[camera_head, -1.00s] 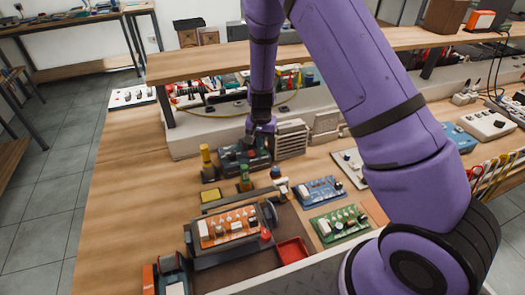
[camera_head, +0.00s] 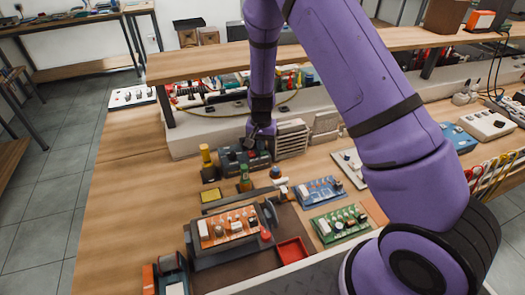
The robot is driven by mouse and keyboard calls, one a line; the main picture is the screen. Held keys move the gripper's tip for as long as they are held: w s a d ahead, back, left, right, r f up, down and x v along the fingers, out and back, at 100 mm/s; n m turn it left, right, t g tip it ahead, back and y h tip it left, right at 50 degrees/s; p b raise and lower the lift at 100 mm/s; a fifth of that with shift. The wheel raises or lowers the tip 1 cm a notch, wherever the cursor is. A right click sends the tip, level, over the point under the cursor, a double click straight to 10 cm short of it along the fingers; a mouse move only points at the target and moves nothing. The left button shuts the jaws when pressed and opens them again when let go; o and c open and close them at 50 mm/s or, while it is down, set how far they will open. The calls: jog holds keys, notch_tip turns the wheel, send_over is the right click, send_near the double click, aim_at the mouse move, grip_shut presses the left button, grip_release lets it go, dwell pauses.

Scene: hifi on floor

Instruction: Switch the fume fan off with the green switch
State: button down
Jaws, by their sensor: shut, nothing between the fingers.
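A dark switch box (camera_head: 228,163) stands on the bench below the shelf, with small knobs or switches on its front and top. A small red part shows on it; I cannot make out a green switch. A pale louvred unit (camera_head: 291,140), which looks like the fume fan, stands just right of the box. I cannot tell whether it is running. My gripper (camera_head: 250,141) is shut and empty, pointing down at the top back of the switch box. Whether it touches the box cannot be told. It hides part of the box.
A green-topped post (camera_head: 245,178) and a yellow-topped post (camera_head: 206,157) stand close in front of and left of the box. An orange circuit board (camera_head: 228,226) sits in a holder nearer me, beside a red tray (camera_head: 291,251). The shelf (camera_head: 190,66) overhangs behind. Bench at left is clear.

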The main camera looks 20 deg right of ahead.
jog(key=shift+f, duration=0.15)
jog(key=shift+r, duration=3.5)
